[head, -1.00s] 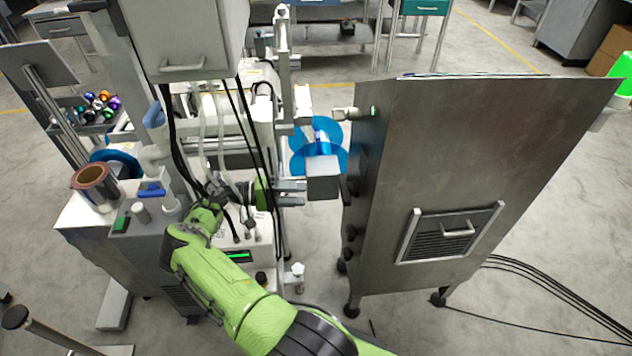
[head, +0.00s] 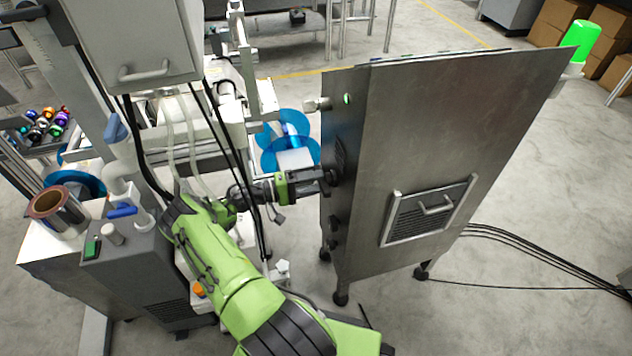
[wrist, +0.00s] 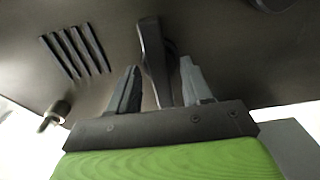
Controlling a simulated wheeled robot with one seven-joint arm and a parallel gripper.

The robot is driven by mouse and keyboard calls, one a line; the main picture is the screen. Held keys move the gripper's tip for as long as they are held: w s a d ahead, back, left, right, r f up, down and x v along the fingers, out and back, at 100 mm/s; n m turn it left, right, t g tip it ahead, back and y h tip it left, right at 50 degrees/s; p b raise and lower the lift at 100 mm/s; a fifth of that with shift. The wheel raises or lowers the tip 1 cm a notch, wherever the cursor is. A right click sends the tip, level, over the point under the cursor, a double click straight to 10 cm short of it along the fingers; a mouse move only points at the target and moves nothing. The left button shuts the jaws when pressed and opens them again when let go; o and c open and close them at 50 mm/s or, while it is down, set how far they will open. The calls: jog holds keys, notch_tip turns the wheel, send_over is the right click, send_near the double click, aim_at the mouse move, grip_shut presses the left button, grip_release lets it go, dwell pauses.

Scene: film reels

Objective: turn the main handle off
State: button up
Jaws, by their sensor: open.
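The metal cabinet (head: 360,120) stands right of my arm, with a lit green lamp (head: 580,40) at its far top. In the wrist view, a dark lever handle (wrist: 152,55) on the cabinet's dark panel (wrist: 210,60) lies between my two fingers, its end reaching down between them. My gripper (wrist: 160,85) is open around the handle, one finger on each side. I cannot tell whether either finger touches it. In the head view, my gripper (head: 325,178) is at the cabinet's narrow left side, and the handle is mostly hidden there.
The panel has slanted vent slots (wrist: 75,50) and a small knob (wrist: 55,115) beside the handle. A machine with a hanging grey box (head: 135,45), cables and blue reels (head: 290,145) stands close on the left. Cables lie on the floor at right.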

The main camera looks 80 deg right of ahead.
jog(key=shift+s+d, duration=0.2)
jog(key=shift+s, duration=0.2)
jog(key=shift+c, duration=0.2)
jog(key=c, duration=0.7)
jog(key=shift+o, duration=0.2)
